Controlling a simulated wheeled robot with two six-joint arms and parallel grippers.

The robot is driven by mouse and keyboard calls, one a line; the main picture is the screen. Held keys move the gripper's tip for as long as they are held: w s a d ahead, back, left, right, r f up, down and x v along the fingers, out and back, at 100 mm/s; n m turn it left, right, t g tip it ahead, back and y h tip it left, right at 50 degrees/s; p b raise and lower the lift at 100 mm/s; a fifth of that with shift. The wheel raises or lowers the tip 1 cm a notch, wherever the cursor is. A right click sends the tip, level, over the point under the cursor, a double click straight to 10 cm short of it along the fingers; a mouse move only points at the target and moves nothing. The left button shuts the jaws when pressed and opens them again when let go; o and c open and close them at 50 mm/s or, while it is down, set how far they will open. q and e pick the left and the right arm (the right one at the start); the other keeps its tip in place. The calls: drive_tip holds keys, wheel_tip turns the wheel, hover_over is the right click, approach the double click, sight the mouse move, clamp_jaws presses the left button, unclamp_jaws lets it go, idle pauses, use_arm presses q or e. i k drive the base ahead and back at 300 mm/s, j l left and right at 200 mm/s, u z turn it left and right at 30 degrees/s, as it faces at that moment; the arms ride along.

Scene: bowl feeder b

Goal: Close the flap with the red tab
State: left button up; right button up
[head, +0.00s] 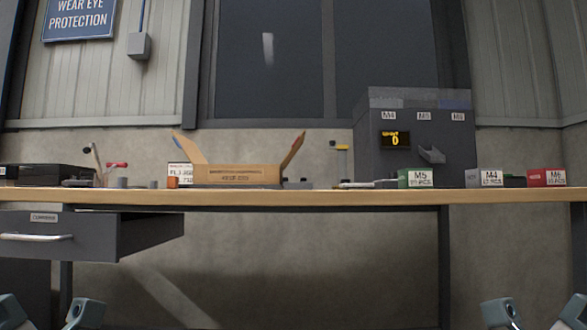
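A cardboard box (237,176) with printing on its front stands on the workbench, left of centre. Its left flap (188,148) stands up and leans outward to the left. Its right flap (292,150) stands up and leans outward to the right, looking darker and reddish near its tip. The tab itself is too small to make out for sure. The inside of the box is hidden by its front wall. My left gripper (46,312) is at the bottom left corner, fingers apart and empty. My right gripper (538,311) is at the bottom right, fingers apart and empty. Both are below and well away from the box.
The workbench edge (330,198) crosses the view, with a grey drawer (85,240) standing open under its left side. Small items flank the box. A grey dispenser (415,145) reading 0 and green, grey and red labelled boxes (417,178) are on the right.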

sight(297, 144)
drive_tip(key=i, duration=1.1)
drive_tip(key=l, duration=0.05)
